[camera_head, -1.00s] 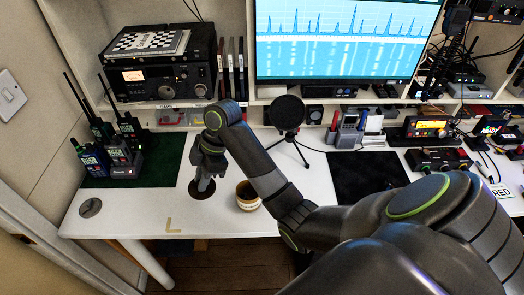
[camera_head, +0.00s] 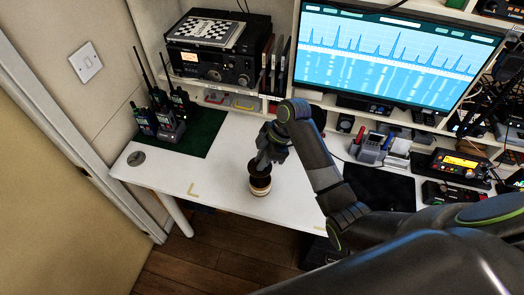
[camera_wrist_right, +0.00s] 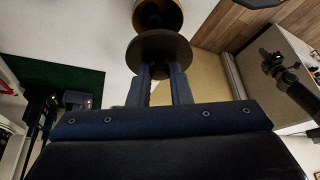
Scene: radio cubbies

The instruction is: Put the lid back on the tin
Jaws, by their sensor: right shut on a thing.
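My right gripper (camera_head: 268,155) is shut on the dark round lid (camera_head: 260,168) and holds it at the tin. The lid also shows as a dark disc at the fingertips in the right wrist view (camera_wrist_right: 160,52). The tin (camera_head: 260,189) is a small cream and brown round can standing on the white desk, just below the lid. In the right wrist view the tin (camera_wrist_right: 172,14) is cut by the top edge and shows a dark inside beside the lid. A dark arm end at the right of that view looks like my left gripper (camera_wrist_right: 272,60); its jaws are unclear.
The white desk (camera_head: 225,180) is clear around the tin, with its front edge close. Handheld radios (camera_head: 165,115) stand on a green mat at the left. A large radio (camera_head: 220,65) and monitor stand behind. A black mat (camera_head: 380,187) lies to the right.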

